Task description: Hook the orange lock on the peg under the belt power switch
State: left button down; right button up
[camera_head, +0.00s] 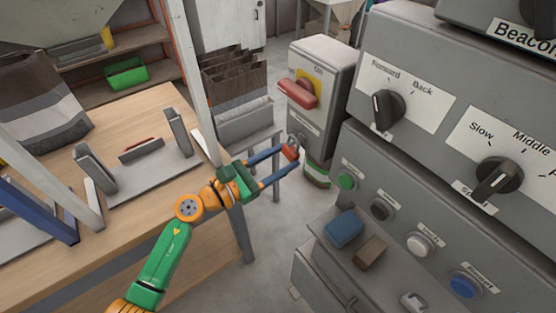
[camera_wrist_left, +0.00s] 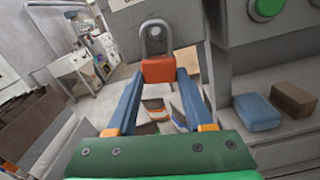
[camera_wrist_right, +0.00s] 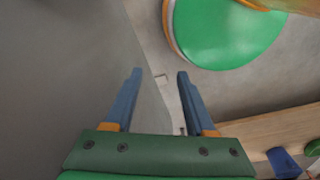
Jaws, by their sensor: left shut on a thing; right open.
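The orange lock (camera_head: 291,152) is a padlock with a grey shackle. My left gripper (camera_head: 289,156) is shut on its body. In the left wrist view the lock (camera_wrist_left: 158,70) is upright between the fingertips, with the shackle up in front of the switch box's lower part; a small round peg end shows inside the shackle loop. I cannot tell whether the shackle rests on the peg. The belt power switch (camera_head: 298,92) is a red handle on a yellow plate on a grey box. My right gripper (camera_wrist_right: 158,74) is open and empty; it is not in the head view.
The grey control panel with knobs and buttons (camera_head: 420,244) stands close on the right. A blue block (camera_head: 343,228) and a brown block (camera_head: 370,251) lie on a ledge below it. A wooden table (camera_head: 215,262) with a metal rig is on the left.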

dwell(0.4)
pick_arm(q)
jog(key=shift+c, duration=1.1)
grip_release()
jog(key=shift+a, duration=0.1)
